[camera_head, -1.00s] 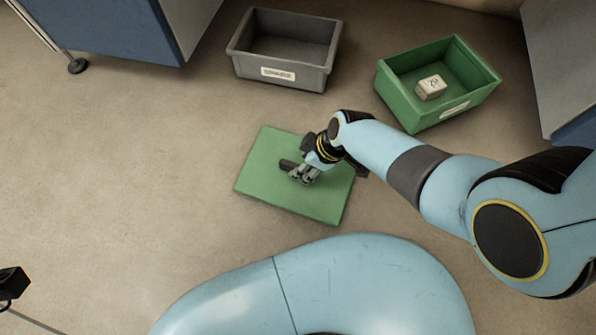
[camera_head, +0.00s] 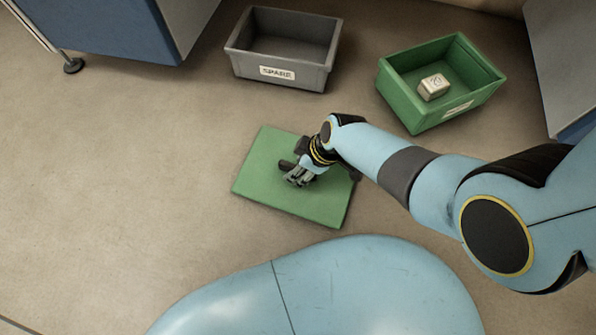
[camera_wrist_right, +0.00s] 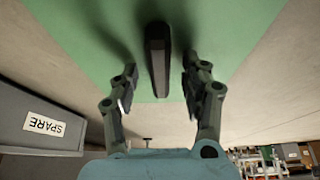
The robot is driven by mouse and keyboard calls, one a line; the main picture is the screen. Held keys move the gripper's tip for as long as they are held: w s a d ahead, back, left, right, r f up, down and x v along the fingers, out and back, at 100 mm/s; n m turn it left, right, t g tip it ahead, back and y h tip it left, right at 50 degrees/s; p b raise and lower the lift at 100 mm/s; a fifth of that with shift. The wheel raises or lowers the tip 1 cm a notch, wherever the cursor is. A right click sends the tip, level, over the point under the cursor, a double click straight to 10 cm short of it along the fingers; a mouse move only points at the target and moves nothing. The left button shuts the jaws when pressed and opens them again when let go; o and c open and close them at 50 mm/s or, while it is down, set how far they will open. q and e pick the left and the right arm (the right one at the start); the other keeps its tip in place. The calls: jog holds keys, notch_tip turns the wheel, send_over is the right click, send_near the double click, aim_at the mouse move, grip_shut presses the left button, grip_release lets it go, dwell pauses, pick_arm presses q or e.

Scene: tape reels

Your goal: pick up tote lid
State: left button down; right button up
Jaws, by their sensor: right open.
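The green tote lid (camera_head: 265,175) lies flat on the floor in the middle of the head view. A dark bar handle stands on it and shows in the right wrist view (camera_wrist_right: 157,58). My right gripper (camera_head: 290,180) is over the lid at the handle. In the right wrist view its two fingers (camera_wrist_right: 157,90) are open, one on each side of the handle, with a gap on both sides. The lid's green surface (camera_wrist_right: 90,40) fills the top of that view. My left gripper is not in view.
A grey tote (camera_head: 281,73) with a "SPARE" label stands behind the lid; it also shows in the wrist view (camera_wrist_right: 45,150). A green tote (camera_head: 410,105) at the back right holds a small pale box (camera_head: 433,87). Cabinets stand at both back corners. The floor on the left is clear.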

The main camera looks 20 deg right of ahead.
jog(key=shift+f, duration=0.15)
grip_shut()
dwell(0.5)
